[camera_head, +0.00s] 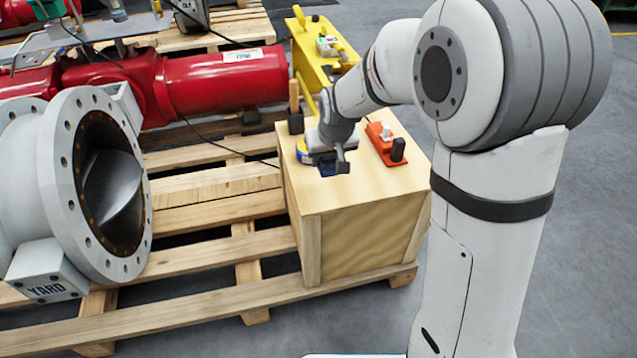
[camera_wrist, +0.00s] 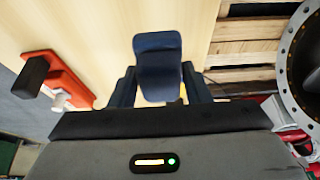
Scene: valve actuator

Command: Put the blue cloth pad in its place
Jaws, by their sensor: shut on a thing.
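The dark blue cloth pad (camera_wrist: 157,60) is between the two fingers of my gripper (camera_wrist: 158,82) in the wrist view. The gripper is shut on it, and the pad sticks out beyond the fingertips. In the head view, my gripper (camera_head: 332,160) is over the left part of the wooden box top (camera_head: 350,190), with the pad (camera_head: 326,169) showing dark just below it. I cannot tell whether the pad touches the wood. An orange holder (camera_head: 382,144) with a black block on it lies on the box top to the right; it also shows at the left of the wrist view (camera_wrist: 68,80).
A blue and yellow round item (camera_head: 303,151) sits beside the gripper. A wooden-handled brush (camera_head: 295,108) stands at the box's back left corner. The large white valve (camera_head: 75,185) and red actuator (camera_head: 190,85) are to the left. The front of the box top is clear.

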